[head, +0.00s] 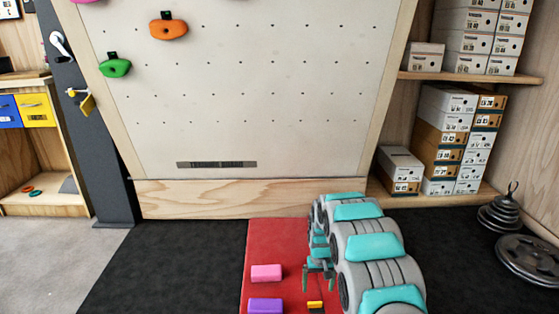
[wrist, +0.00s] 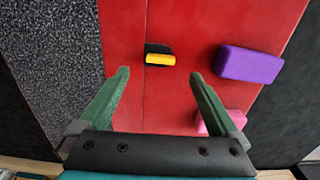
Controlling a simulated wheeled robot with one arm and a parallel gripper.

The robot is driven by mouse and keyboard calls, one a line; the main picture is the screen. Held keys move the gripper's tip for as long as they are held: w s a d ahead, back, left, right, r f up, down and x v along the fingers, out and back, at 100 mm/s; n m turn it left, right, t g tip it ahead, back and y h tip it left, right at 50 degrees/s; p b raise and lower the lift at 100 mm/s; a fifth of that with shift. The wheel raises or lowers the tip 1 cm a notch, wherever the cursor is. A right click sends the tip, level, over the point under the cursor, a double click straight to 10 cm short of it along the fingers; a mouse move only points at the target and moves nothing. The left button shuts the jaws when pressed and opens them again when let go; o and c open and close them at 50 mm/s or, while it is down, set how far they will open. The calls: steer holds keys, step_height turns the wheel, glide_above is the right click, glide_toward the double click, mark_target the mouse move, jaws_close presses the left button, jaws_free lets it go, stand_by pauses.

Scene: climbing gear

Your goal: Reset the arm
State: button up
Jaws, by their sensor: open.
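My arm reaches out over the red mat (head: 262,240) in the head view. My gripper (wrist: 160,80) is open and empty in the wrist view, its two green fingers spread apart above the mat. In the head view the gripper (head: 319,280) shows small beside the arm, pointing down. A small yellow block with a dark part (wrist: 160,59) lies on the mat beyond the fingertips, apart from them. A purple block (wrist: 249,65) lies to its right. A pink block (wrist: 222,122) is partly hidden behind the right finger.
The climbing wall (head: 250,90) stands behind the mat, with an orange hold (head: 168,28) and a green hold (head: 115,67). Shoe boxes (head: 445,140) fill shelves at right. Weight plates (head: 528,258) lie at far right. Dark floor left of the mat is clear.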

steer(key=s+r+p, duration=0.1)
steer(key=s+r, duration=0.9)
steer(key=r, duration=0.2)
steer(key=s+r+p, duration=0.2)
steer(key=s+r, duration=0.7)
steer(key=r, duration=0.3)
steer(key=s+r, duration=0.3)
steer(key=s, duration=0.7)
steer(key=s+r+g+p, duration=0.1)
steer(key=s+r, duration=0.2)
steer(key=s, duration=0.6)
steer(key=s+r+p, duration=0.1)
steer(key=s+r, duration=0.2)
steer(key=s, duration=0.7)
steer(key=shift+s+r+g, duration=0.25)
steer(key=shift+s+g, duration=0.05)
steer(key=shift+a, duration=0.1)
